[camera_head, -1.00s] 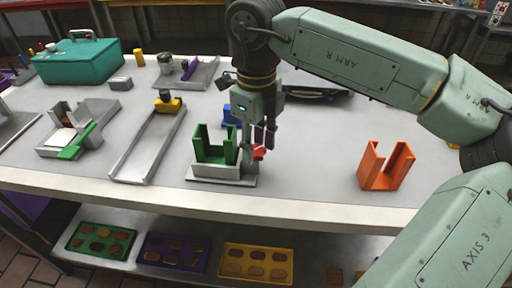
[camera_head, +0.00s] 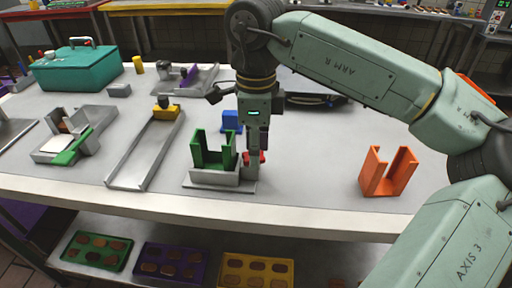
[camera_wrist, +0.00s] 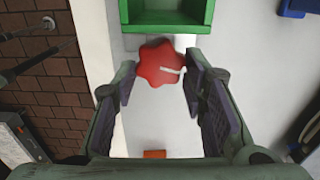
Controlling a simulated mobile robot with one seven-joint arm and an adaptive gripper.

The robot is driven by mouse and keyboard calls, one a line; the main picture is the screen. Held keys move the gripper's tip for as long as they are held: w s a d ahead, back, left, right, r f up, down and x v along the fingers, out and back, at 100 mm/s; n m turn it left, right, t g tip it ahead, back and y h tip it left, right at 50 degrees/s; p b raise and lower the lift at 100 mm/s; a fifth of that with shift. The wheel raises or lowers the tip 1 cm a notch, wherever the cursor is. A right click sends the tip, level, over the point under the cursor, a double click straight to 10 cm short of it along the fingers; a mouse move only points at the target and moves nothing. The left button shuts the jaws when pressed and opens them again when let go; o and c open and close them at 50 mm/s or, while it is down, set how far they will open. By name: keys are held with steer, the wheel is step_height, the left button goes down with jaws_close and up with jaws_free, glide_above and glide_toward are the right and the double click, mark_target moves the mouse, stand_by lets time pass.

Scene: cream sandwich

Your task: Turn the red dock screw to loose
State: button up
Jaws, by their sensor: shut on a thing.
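The red dock screw (camera_wrist: 158,64) is a star-shaped knob with a white mark pointing right in the wrist view. In the head view the red screw (camera_head: 261,157) shows partly beside my fingers. It sits at the right end of the grey dock (camera_head: 206,173) that holds a green U-shaped holder (camera_head: 214,158). The green holder (camera_wrist: 166,27) is at the top of the wrist view. My gripper (camera_head: 254,154) points down at the screw. Its fingers (camera_wrist: 159,80) are on both sides of the knob, shut on it.
An orange U-shaped holder (camera_head: 387,174) stands to the right, with clear table between. A blue block (camera_head: 231,121) stands behind the dock. A grey rail (camera_head: 140,160) with a yellow-and-black slider (camera_head: 165,108) lies to the left. The table's front edge (camera_head: 280,202) is close.

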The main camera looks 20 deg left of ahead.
steer(key=o, duration=0.9)
steer(key=shift+c, duration=0.2)
steer(key=shift+r, duration=0.1)
step_height(320, 180, up, 12)
stand_by(0.4)
